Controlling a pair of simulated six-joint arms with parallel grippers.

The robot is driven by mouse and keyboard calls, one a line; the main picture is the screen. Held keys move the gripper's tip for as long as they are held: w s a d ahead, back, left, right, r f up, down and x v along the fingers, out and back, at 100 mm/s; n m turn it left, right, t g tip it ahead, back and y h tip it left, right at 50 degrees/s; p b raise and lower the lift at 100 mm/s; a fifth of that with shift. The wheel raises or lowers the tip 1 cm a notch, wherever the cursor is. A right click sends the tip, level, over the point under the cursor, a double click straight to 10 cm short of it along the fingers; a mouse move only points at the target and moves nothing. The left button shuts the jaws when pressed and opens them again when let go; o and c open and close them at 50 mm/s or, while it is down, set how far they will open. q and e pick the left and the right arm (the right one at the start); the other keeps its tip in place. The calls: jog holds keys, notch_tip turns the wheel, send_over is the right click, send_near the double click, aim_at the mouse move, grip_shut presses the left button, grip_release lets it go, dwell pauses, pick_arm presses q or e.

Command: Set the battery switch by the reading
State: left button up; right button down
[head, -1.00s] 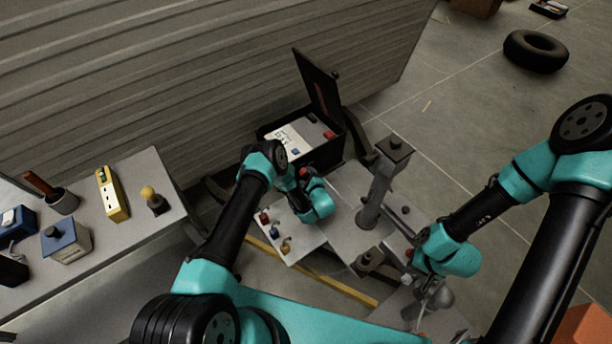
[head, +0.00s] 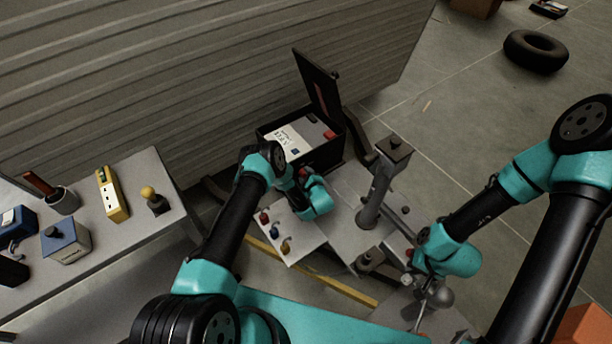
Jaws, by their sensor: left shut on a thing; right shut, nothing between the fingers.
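A black battery box (head: 323,158) stands open on the trailer frame against the corrugated wall. Inside it is a battery with a white label (head: 291,137) and a red terminal cap (head: 329,134). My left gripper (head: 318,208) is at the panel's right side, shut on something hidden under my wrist. My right gripper (head: 431,287) is shut and empty near the grey hitch ball; its fingertips are hard to make out. I cannot tell which part is the switch or the reading.
A bench (head: 140,245) at left holds a yellow device (head: 112,194), a blue box (head: 66,244), a yellow-topped knob (head: 154,199) and a cup (head: 63,201). A jack post (head: 380,186) stands between my arms. A tyre (head: 536,50) lies on open floor.

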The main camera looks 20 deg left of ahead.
pick_arm(q)
jog(key=shift+m, duration=0.3)
jog(key=shift+w+d+m+g+y, duration=0.1)
jog(key=shift+m+g+y, duration=0.5)
jog(key=shift+m, duration=1)
jog(key=shift+m+g+y, duration=0.35)
jog(key=shift+m+g, duration=0.5)
jog(key=shift+m, duration=0.75)
jog(key=shift+w+d+m+g+y, duration=0.1)
jog(key=shift+m+g+y, duration=0.5)
jog(key=shift+m, duration=1)
jog(key=shift+g, duration=0.25)
jog(key=o, duration=0.9)
